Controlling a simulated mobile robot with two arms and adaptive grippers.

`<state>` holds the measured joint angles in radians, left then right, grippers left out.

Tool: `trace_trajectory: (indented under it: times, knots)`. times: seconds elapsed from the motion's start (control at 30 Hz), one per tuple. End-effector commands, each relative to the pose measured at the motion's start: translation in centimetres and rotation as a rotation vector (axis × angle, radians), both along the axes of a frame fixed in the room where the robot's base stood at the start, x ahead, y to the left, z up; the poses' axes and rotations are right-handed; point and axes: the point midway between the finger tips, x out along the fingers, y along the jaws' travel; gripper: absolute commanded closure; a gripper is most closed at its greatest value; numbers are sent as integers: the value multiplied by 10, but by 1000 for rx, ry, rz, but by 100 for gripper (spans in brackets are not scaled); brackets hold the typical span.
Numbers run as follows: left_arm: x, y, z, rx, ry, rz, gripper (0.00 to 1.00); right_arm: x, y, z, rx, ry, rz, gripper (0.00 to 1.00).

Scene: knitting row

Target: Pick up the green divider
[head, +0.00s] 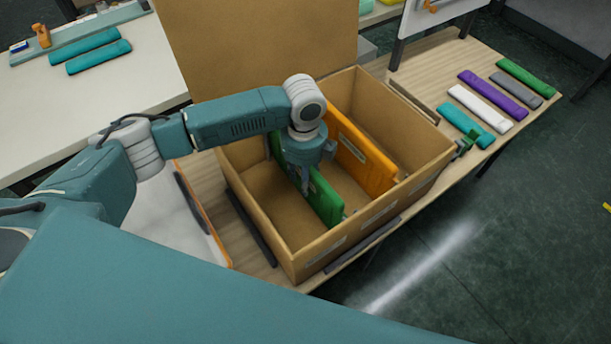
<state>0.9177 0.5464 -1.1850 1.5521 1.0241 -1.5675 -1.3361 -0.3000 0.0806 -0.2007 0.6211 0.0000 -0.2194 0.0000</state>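The green divider (325,204) stands upright in the open cardboard box (262,198), to the left of an orange divider (366,163). My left gripper (305,187) points down into the box at the middle of the green divider's top edge and hides part of it. One finger shows in front of the divider's near face. The other finger is hidden, so I cannot tell whether the fingers are closed on the divider or apart around it. My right gripper is not in view.
The box stands on a wooden table (437,65), with a tall brown panel (255,45) behind it. Teal, white, purple, grey and green strips lie to the right. A white table (110,95) is at left.

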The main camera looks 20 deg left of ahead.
Motion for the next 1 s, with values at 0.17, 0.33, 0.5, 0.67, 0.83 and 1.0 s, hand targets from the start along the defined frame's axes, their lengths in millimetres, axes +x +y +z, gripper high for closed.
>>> trace_trajectory:
  times: [0.17, 0.33, 0.5, 0.67, 0.83, 1.0]
  knots:
    - [0, 0, 0, 0, 0, 0, 87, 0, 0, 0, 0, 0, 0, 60]
    - [0, 0, 0, 0, 0, 0, 100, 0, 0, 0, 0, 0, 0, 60]
    - [0, 0, 1, -1, -1, 0, 100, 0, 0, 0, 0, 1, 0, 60]
    - [0, 0, 2, -1, -1, 0, 100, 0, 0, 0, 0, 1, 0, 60]
    - [1, -1, 12, -2, -3, -1, 100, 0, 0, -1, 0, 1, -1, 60]
    - [1, 0, 36, -2, -4, 0, 100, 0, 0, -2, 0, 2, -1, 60]
